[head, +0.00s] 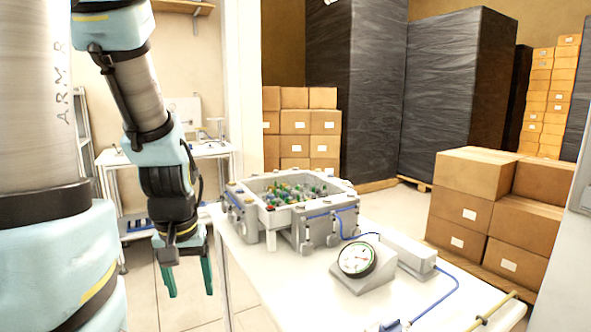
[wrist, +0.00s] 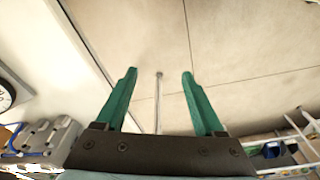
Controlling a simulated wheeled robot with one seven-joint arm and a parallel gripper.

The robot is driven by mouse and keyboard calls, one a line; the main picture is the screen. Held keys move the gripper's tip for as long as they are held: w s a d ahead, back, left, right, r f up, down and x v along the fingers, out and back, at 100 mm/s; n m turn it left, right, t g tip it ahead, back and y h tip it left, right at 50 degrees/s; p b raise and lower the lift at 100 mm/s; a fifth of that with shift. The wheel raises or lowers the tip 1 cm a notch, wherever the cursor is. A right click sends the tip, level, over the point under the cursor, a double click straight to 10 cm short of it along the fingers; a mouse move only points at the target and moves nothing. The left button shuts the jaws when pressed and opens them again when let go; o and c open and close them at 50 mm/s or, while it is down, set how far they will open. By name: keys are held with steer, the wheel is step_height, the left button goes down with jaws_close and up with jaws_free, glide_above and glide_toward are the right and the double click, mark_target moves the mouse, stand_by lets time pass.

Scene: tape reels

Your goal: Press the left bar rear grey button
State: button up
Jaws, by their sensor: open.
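A grey fixture (head: 307,238) stands on the white table in the head view, around a light tray (head: 270,220) filled with small coloured parts. Its left bar (head: 238,210) runs along the tray's left side, with a blue strip and small knobs on top. I cannot make out the rear grey button clearly at this size. My gripper (head: 190,294) hangs left of the table, fingers pointing down, apart from the fixture. In the wrist view, its two green fingers (wrist: 160,73) are open with nothing between them. Grey fixture parts (wrist: 45,138) show at lower left there.
A round gauge (head: 356,259) on a grey block and a long grey box (head: 407,252) with a blue cable stand right of the fixture on the table (head: 285,300). A white bench (head: 185,152) stands behind my arm. The floor (head: 185,310) below my gripper is clear.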

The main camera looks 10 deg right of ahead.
jaws_close()
stand_by(0.3)
stand_by(1.1)
